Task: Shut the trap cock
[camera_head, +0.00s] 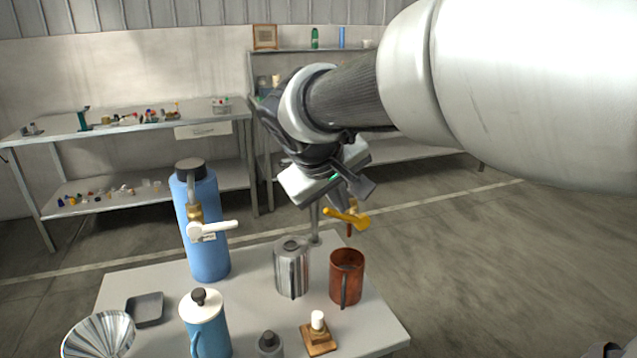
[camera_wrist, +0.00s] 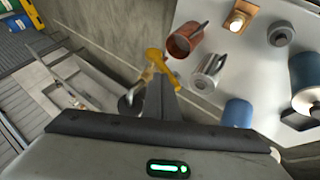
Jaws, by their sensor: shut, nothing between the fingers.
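A yellow lever handle (camera_head: 346,217) sits on a small cock on a thin stand (camera_head: 315,222) at the table's back edge, above and behind the copper mug (camera_head: 346,276). A short reddish-brown piece hangs below the handle; I cannot tell whether it is spout or liquid. A second cock, with a white lever (camera_head: 212,229), is on the blue cylinder (camera_head: 207,225). No label shows which is the trap cock. My gripper (camera_head: 355,190) is shut and empty, just above the yellow handle. In the wrist view the yellow handle (camera_wrist: 163,70) lies just beyond my fingertips (camera_wrist: 161,85), partly hidden by them.
The grey table (camera_head: 250,318) holds a steel jug (camera_head: 291,266), a blue jug (camera_head: 205,325), a funnel (camera_head: 100,335), a dark tray (camera_head: 146,309) and a wooden block with a white top (camera_head: 318,335). Shelving (camera_head: 150,120) stands along the wall. Floor right of the table is clear.

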